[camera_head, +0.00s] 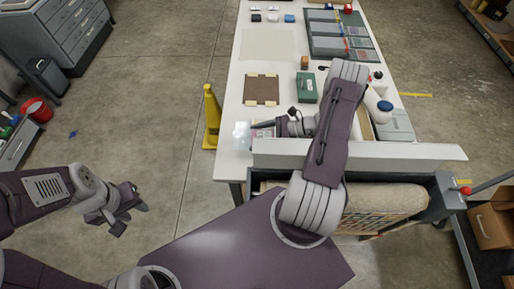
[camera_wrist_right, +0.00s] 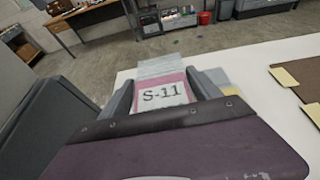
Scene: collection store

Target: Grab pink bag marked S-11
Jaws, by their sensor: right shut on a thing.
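The pink bag marked S-11 (camera_wrist_right: 163,94) shows in the right wrist view, with a white label and a clear upper part. It sits between the two fingers of my right gripper (camera_wrist_right: 165,88), which is shut on it. In the head view the bag (camera_head: 262,132) shows small and pale at the table's left edge, with my right gripper (camera_head: 276,130) beside it. My left gripper (camera_head: 128,203) is over the bare floor at the left, away from the table. Its fingers appear apart, with nothing between them.
The long white table (camera_head: 232,110) carries a brown board (camera_head: 262,89), a green box (camera_head: 306,87) and grey trays (camera_head: 335,35). A yellow wet-floor sign (camera_head: 211,118) stands at the table's left. A pale raised panel (camera_head: 400,151) crosses the table's near end.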

